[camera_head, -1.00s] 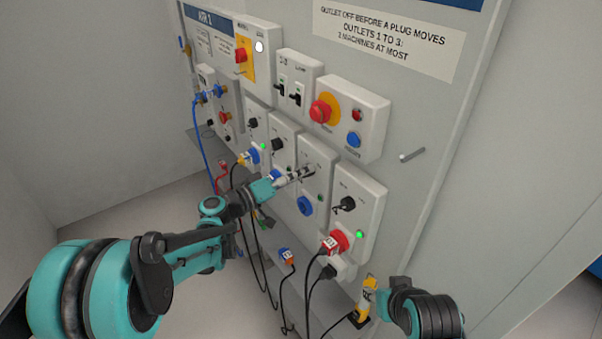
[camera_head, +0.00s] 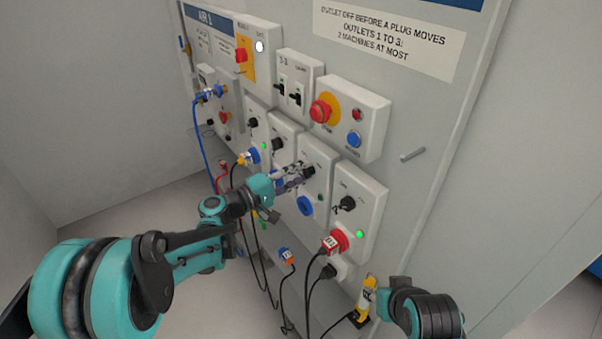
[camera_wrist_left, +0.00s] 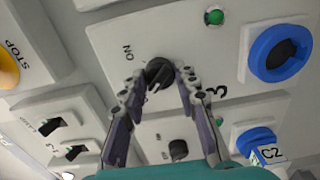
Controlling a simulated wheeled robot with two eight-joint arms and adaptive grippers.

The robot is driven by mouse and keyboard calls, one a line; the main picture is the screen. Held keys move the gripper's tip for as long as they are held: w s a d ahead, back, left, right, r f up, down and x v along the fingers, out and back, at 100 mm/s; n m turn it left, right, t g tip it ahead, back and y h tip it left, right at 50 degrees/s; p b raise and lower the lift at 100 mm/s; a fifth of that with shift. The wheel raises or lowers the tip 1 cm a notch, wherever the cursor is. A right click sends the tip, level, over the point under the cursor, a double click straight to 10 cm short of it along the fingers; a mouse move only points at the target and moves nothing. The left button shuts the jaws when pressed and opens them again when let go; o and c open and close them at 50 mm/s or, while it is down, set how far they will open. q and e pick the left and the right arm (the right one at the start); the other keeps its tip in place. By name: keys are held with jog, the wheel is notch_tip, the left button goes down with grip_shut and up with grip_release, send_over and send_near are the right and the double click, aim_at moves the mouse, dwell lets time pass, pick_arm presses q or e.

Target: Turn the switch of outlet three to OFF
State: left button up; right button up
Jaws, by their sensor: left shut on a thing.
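Outlet three's panel (camera_head: 323,153) is a pale box in the row on the station wall. The wrist view shows its large "3" and the word ON beside a black rotary switch (camera_wrist_left: 158,72). My left gripper (camera_head: 303,172) is shut on this switch, one fingertip on each side of it. The switch's pointer direction is hard to read. Outlet three's lamp (camera_wrist_left: 214,17) is green in the wrist view and looks dark in the head view. Its blue socket (camera_head: 305,206) has no plug. My right gripper is not in view; only part of that arm shows.
The outlet to the right has a black switch (camera_head: 347,203), a lit green lamp (camera_head: 359,234) and a red plug (camera_head: 334,242). An emergency stop (camera_head: 322,111) sits above. Cables hang below. A peg (camera_head: 412,155) sticks out at right.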

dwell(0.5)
pick_arm(q)
jog(key=o, duration=1.2)
jog(key=shift+c, duration=0.2)
jog(key=v, duration=1.2)
